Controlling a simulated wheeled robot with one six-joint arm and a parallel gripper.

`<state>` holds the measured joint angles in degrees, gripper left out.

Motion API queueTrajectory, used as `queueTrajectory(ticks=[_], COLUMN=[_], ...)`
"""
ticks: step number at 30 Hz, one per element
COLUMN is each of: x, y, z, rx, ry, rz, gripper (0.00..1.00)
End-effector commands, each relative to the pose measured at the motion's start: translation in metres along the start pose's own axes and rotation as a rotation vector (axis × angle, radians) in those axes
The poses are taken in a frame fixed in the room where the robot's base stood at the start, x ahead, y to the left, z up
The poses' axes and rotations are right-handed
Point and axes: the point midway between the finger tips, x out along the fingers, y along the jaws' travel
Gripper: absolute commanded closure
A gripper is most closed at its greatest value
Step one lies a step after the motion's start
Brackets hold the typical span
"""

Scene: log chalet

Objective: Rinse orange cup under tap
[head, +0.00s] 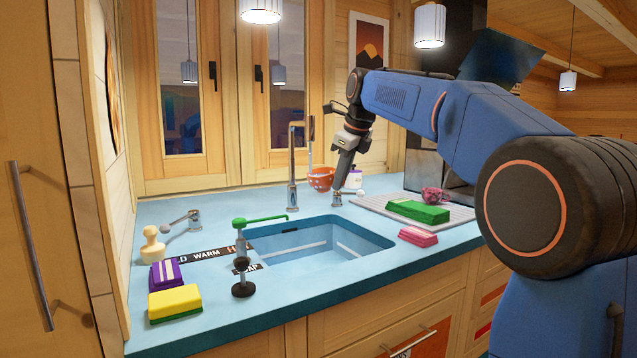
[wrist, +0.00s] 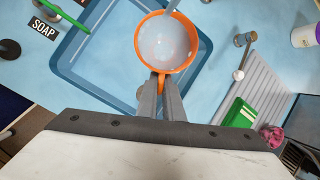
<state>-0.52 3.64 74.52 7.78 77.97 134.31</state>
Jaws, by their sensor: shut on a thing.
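The orange cup (head: 320,179), with pale dots, hangs in the air beside the tall metal tap (head: 292,168) behind the sink. My gripper (head: 339,184) points down at the cup's right side. In the wrist view my gripper (wrist: 160,80) is shut on the cup's orange handle. There the cup (wrist: 138,48) is upright, its mouth facing the camera, with a whitish, spotted inside. A pale vertical streak, looking like water, runs from the spout (head: 311,124) down to the cup. A grey strip enters the cup's mouth at the top of the wrist view.
The sink basin (head: 325,243) is empty. Lever handles stand left (head: 181,219) and right (head: 345,194), with a WARM label strip (head: 205,253) between. A green soap pump (head: 241,250) stands in front. Sponges (head: 176,302) lie left; a drying rack (head: 383,209) with a green block (head: 418,211) is right.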

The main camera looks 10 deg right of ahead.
Motion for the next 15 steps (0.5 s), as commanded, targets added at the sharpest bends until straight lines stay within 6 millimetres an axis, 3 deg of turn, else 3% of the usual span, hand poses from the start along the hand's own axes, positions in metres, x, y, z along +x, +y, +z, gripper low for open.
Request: queueTrajectory(ticks=[15], x=[-0.015], y=[0.006], z=[-0.030], rx=[0.001], ry=[-0.001], rz=[-0.002], gripper=[1.00])
